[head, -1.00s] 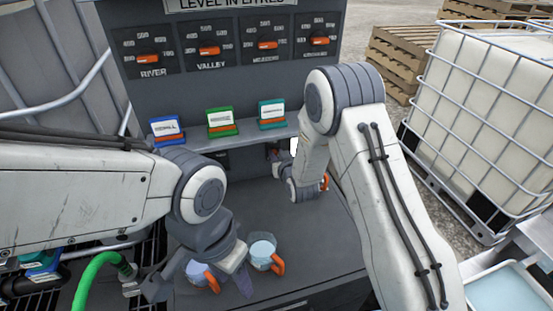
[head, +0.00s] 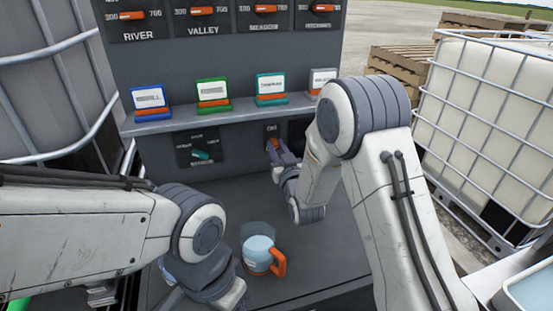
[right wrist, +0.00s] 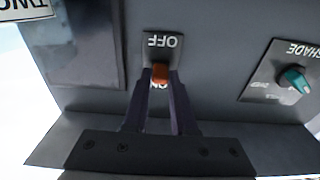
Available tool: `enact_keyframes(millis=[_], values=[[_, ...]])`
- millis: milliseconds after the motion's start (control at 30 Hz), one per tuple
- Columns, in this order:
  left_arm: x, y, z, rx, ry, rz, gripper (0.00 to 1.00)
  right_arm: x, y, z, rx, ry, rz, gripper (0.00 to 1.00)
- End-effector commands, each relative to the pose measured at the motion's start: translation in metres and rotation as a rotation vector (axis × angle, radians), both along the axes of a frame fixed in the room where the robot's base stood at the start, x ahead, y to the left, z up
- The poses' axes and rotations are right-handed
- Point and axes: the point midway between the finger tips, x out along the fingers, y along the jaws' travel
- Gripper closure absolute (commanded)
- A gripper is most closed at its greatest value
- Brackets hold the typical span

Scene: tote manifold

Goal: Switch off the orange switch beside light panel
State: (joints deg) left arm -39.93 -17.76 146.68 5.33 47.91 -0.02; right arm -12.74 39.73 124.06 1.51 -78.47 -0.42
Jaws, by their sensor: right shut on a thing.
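The orange switch (right wrist: 160,74) shows in the right wrist view on a small plate with OFF and ON labels, upside down in that picture. In the head view it is a small orange spot (head: 274,143) below an ON label. My right gripper (right wrist: 161,82) is shut on the switch, one dark finger on each side. The lever partly covers the ON label. A dark panel (right wrist: 85,45), which may be the light panel, is beside the switch plate. My left gripper (head: 190,290) is low in the head view; its fingers are mostly hidden.
A teal SHADE knob (right wrist: 296,79) sits on the same wall. A cup with an orange handle (head: 262,257) stands on the grey deck (head: 240,195). A shelf above the switch (head: 220,117) bears several coloured label cards. A caged white tank (head: 490,110) stands at the right.

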Motion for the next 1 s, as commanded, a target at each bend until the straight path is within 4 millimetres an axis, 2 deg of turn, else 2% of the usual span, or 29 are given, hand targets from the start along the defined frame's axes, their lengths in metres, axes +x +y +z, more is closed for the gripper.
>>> enact_keyframes(millis=[33, 100, 433, 467, 500, 533, 867, 1000], values=[[0.000, 0.000, -0.008, 0.000, 0.000, 0.000, 0.50, 0.000, 0.000, -0.004, 0.002, -0.011, 0.000, 1.00], [0.000, 0.000, -0.010, 0.000, 0.000, 0.000, 0.50, 0.000, 0.000, -0.002, 0.004, -0.021, 0.000, 1.00], [0.000, 0.000, -0.009, 0.000, 0.000, 0.000, 0.50, 0.000, 0.000, 0.000, 0.005, -0.024, 0.000, 1.00], [0.000, 0.000, -0.009, 0.000, 0.000, 0.000, 0.50, 0.000, 0.000, 0.000, 0.005, -0.024, 0.000, 0.71], [0.000, 0.000, -0.009, 0.000, 0.000, 0.000, 0.50, 0.000, 0.000, 0.000, 0.005, -0.024, 0.000, 0.56], [0.000, 0.000, -0.009, 0.000, 0.000, 0.000, 0.50, 0.000, 0.000, 0.000, 0.005, -0.024, 0.000, 0.45], [0.000, 0.000, -0.009, 0.000, 0.000, 0.000, 0.50, -0.002, -0.001, -0.001, 0.004, -0.022, 0.000, 0.45], [0.000, 0.000, -0.013, 0.000, 0.000, 0.000, 0.50, -0.014, -0.003, -0.004, 0.004, -0.021, 0.000, 0.45]])
